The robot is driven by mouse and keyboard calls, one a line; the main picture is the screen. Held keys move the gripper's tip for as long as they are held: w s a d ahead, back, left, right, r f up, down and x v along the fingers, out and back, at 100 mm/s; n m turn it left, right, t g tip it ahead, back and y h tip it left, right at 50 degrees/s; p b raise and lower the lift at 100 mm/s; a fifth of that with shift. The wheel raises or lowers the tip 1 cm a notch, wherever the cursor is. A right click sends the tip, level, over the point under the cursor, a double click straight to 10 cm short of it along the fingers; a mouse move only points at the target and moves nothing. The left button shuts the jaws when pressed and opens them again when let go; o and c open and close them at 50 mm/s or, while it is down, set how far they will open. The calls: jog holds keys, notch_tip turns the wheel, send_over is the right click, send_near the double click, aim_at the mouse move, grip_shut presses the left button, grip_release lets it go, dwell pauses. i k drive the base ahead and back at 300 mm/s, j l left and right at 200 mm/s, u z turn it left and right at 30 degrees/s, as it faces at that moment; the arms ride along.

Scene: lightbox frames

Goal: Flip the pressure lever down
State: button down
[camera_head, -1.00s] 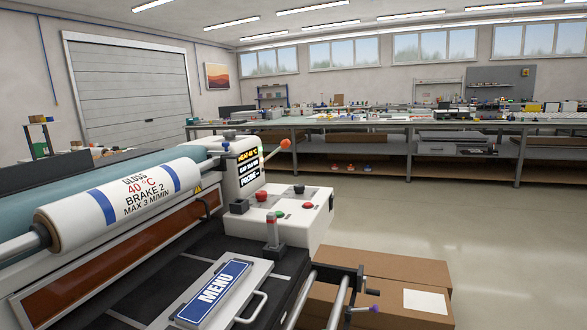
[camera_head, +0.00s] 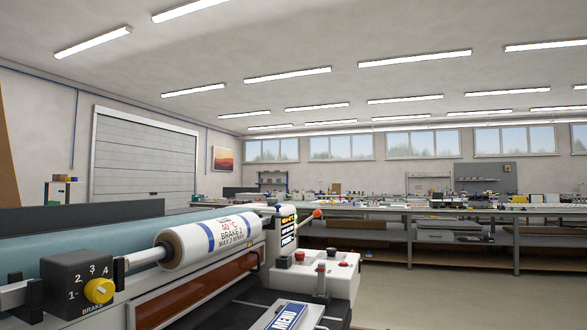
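A lever with an orange ball end (camera_head: 317,214) sticks up and out to the right from the laminating machine's control head (camera_head: 280,234), beside its dark display. Its label cannot be read, so I cannot tell for sure that it is the pressure lever. The lever slants upward. A roll of film (camera_head: 205,241) printed "40 °C, BRAKE 2" lies left of the control head. A black brake box (camera_head: 75,283) with a yellow knob (camera_head: 99,290) and numbers 1 to 4 is at the lower left. My gripper is not in view.
A white control panel (camera_head: 330,268) with red and black knobs sits below the lever. A blue MENU sign (camera_head: 288,317) is at the bottom edge. Long workbenches (camera_head: 430,215) stand behind, with open floor (camera_head: 440,290) at the right.

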aim_at(317, 213)
jog(key=i+l, duration=0.25)
jog(key=i, duration=0.25)
jog(key=i+l, duration=0.25)
jog(key=i, duration=0.25)
jog(key=i+l, duration=0.3)
jog(key=i, duration=0.2)
jog(key=i+l, duration=0.25)
jog(key=i, duration=0.2)
jog(key=i+l, duration=0.25)
jog(key=i, duration=0.25)
jog(key=i+l, duration=0.25)
jog(key=i, duration=0.25)
jog(key=i+l, duration=0.4)
jog(key=j, duration=0.1)
jog(key=u, duration=0.05)
